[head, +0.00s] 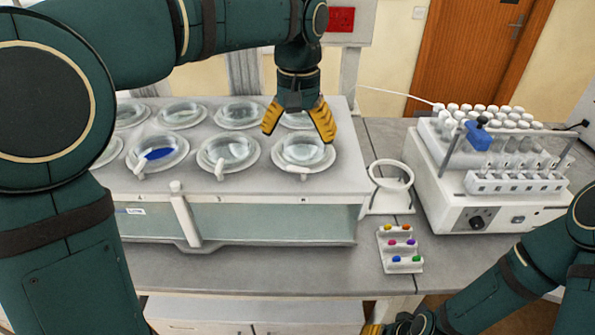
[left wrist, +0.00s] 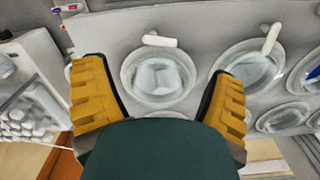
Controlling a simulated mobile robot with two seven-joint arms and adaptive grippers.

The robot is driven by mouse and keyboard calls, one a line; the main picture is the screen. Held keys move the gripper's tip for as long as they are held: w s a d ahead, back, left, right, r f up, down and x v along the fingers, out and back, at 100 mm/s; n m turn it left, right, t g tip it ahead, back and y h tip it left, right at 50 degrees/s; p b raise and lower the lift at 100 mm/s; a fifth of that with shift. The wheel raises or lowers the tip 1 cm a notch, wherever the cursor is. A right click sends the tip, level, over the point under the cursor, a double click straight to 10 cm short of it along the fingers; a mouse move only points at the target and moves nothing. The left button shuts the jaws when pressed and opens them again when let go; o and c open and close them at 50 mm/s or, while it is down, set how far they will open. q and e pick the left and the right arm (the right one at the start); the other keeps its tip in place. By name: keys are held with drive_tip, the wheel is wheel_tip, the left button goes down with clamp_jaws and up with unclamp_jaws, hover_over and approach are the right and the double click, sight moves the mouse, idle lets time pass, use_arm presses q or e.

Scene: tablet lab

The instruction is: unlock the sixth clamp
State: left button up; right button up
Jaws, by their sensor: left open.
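The grey-white bath (head: 330,180) holds two rows of round glass vessels with white rims. The front-right vessel (head: 303,150) has a small white clamp lever (head: 297,169) at its front edge; in the left wrist view this lever (left wrist: 160,41) lies sideways along the rim. The neighbouring vessel's lever (head: 220,172) points outward, and it also shows in the left wrist view (left wrist: 271,38). I cannot tell which clamp counts as sixth. My left gripper (head: 299,120) is open and empty, above the front-right vessel, pointing down. My right gripper (head: 388,328) is partly cut off at the bottom edge.
A white ring holder (head: 390,178) stands right of the bath. A small tray of coloured tablets (head: 400,250) lies in front of it. A white machine with a vial rack (head: 490,195) stands further right. A blue object (head: 158,154) shows in a front-row vessel.

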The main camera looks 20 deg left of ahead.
sight(298, 167)
use_arm(q)
wheel_tip(298, 167, down, 9)
drive_tip(key=shift+r+b, duration=0.1)
drive_tip(key=shift+b, duration=0.8)
